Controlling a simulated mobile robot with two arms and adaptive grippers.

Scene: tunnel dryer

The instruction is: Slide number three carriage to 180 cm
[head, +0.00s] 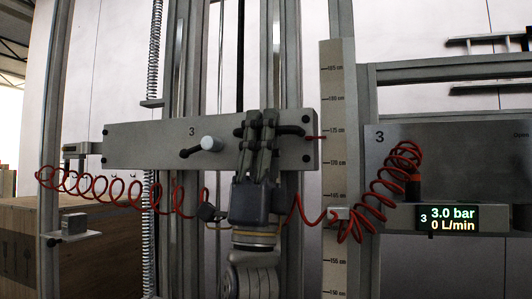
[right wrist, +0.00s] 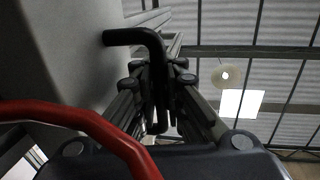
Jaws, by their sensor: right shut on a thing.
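The number three carriage (head: 150,148) is a grey plate marked "3" on upright rails in the head view. A red pointer (head: 315,137) at its right edge meets the scale (head: 337,110) just below the 175 cm mark, near 174. My right gripper (head: 262,120) is in front of the plate's right part, shut on a black bar handle (head: 292,130). The bent handle also shows between the fingers in the right wrist view (right wrist: 135,37). A black lever with a pale round knob (head: 210,143) sits left of the gripper. My left gripper is out of view.
A coiled red hose (head: 90,185) hangs below the carriage and passes near my right wrist. A fixed panel marked "3" (head: 450,145) with a display (head: 450,219) reading 3.0 bar and 0 L/min stands right. A small bracket (head: 75,228) is lower left. The rails above the carriage look clear.

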